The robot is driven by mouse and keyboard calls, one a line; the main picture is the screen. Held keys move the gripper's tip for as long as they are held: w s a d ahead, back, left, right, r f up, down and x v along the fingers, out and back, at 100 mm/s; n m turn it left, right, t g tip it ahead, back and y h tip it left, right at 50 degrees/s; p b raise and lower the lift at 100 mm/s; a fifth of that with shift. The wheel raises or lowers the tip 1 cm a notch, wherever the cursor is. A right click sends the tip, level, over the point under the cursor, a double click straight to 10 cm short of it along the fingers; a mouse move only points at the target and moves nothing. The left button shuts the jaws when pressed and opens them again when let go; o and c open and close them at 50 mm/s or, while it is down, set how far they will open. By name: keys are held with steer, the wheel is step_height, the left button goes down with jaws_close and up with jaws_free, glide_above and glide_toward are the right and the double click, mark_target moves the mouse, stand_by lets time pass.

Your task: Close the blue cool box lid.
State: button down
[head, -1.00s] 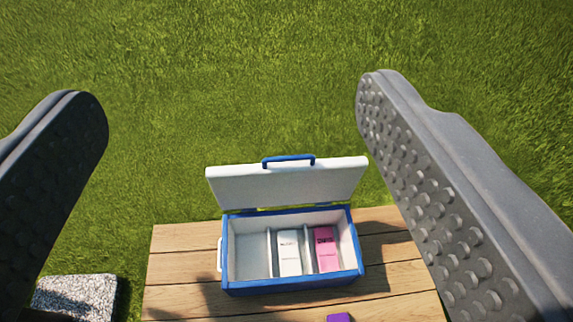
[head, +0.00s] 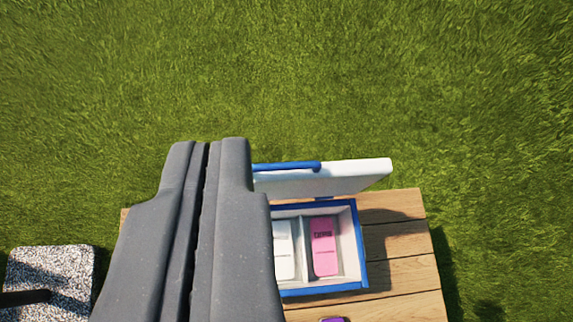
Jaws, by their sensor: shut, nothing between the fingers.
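The blue cool box (head: 360,245) stands on the wooden table with its lid (head: 350,178) raised at the back. The lid is white inside and has a blue handle (head: 290,167) on its upper edge. Inside the box, a white item (head: 284,250) and a pink item (head: 325,247) lie in separate compartments. My gripper (head: 208,145) is shut and empty. In the picture it covers the left part of the box and lid. I cannot tell whether it touches the lid.
The wooden table (head: 400,270) has bare planks to the right of the box. A purple thing (head: 332,320) shows at the bottom edge. A speckled stone block (head: 50,275) is at the lower left. Grass surrounds the table.

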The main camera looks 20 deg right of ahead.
steer(key=shift+w+d+f+g+p, duration=0.8)
steer(key=shift+w+f, duration=2.3)
steer(key=shift+f, duration=2.35)
steer(key=shift+w+d+f+g+p, duration=0.75)
steer(key=shift+w+f, duration=2.3)
steer(key=shift+f, duration=2.4)
steer(key=shift+w+d+f+g+p, duration=0.5)
steer(key=shift+w+d+f+g, duration=0.5)
steer(key=shift+w+f, duration=3.3)
steer(key=shift+s+d+f, duration=0.1)
steer(key=shift+s+f, duration=0.45)
steer(key=shift+s, duration=0.5)
steer(key=shift+s+a+f, duration=0.1)
steer(key=shift+s+f, duration=0.45)
steer(key=shift+s, duration=0.5)
steer(key=shift+s+d+f, duration=0.1)
steer(key=shift+s+f, duration=0.45)
steer(key=shift+s, duration=0.5)
steer(key=shift+s+t, duration=0.15)
steer(key=shift+t, duration=0.1)
